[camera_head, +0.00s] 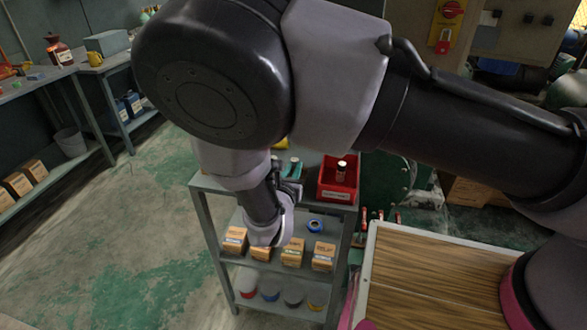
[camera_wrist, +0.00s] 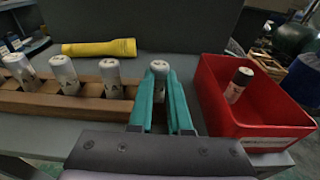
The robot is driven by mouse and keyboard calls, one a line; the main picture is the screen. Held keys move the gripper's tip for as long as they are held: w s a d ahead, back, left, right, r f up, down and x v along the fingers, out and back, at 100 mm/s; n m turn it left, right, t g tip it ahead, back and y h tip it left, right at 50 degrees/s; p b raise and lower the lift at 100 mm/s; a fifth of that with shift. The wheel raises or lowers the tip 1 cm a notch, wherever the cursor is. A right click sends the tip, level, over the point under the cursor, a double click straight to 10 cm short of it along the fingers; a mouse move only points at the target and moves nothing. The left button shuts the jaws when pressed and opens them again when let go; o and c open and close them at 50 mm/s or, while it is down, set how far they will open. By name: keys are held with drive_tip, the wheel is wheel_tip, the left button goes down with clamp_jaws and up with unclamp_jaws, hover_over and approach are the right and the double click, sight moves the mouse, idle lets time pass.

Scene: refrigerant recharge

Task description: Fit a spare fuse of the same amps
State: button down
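In the wrist view, my gripper (camera_wrist: 160,82) has its two teal fingers on either side of a white, silver-capped fuse (camera_wrist: 159,67) at the right end of a brown rack (camera_wrist: 90,105). No clear gap shows between fingers and fuse, but I cannot tell whether they grip it. Several similar white fuses stand upright in the rack to the left, such as one fuse (camera_wrist: 110,76); their amp markings are too small to read. The red bin also shows in the head view (camera_head: 338,193).
A yellow torch (camera_wrist: 98,47) lies behind the rack. The red bin's wall stands close to the right of my gripper. My arm hides much of the cart top.

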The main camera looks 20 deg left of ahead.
drive_tip(key=shift+r, duration=0.1)
idle(0.6)
drive_tip(key=shift+r, duration=1.4)
drive_tip(key=s+d, duration=0.1)
drive_tip(key=s, duration=0.7)
